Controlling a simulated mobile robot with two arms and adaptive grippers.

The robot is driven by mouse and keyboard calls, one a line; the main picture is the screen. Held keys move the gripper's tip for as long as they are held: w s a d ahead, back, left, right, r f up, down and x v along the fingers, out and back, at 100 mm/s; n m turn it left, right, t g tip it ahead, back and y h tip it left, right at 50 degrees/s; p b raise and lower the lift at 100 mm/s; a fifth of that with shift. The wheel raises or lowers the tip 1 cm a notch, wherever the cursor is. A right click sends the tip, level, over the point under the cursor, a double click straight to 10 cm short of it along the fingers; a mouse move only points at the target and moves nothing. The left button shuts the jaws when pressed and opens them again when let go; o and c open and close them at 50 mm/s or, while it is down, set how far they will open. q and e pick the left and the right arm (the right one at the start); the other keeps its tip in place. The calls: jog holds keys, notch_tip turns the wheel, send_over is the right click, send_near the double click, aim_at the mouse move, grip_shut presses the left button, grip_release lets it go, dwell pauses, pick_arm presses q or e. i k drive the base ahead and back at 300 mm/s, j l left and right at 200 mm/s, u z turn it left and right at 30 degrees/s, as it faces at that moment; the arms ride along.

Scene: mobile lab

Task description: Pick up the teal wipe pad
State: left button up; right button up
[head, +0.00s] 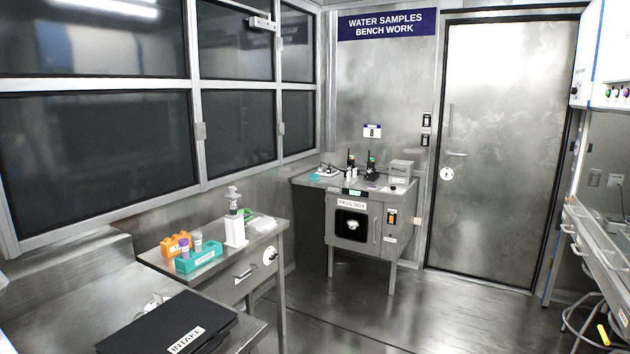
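A small flat teal patch (315,178) lies at the left front of the far bench (305,181), above the pass box. It may be the teal wipe pad, but it is too small to tell for sure. A teal rack (198,262) with capped vials stands on the nearer steel side table. Neither of my grippers shows in the head view.
A black case labelled INTAKE (165,320) is at the front left. An orange rack (176,244) and a white stand (235,230) are on the side table (225,262). The middle floor is clear.

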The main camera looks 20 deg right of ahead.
aim_at(314, 176)
jog(key=i+l+z, duration=0.45)
jog(key=i+z, duration=0.5)
jog(key=i, duration=0.15)
jog(key=i+z, duration=0.45)
jog(key=i, duration=0.15)
jog(key=i+u, duration=0.25)
jog(key=i, duration=0.35)
jog(key=i+u, duration=0.3)
jog(key=i, duration=0.35)
jog(key=i+l+u, duration=0.25)
jog(key=i, duration=0.35)
jog(key=i+u, duration=0.25)
jog(key=i, duration=0.65)
jog(key=i+u, duration=0.25)
jog(key=i, duration=0.65)
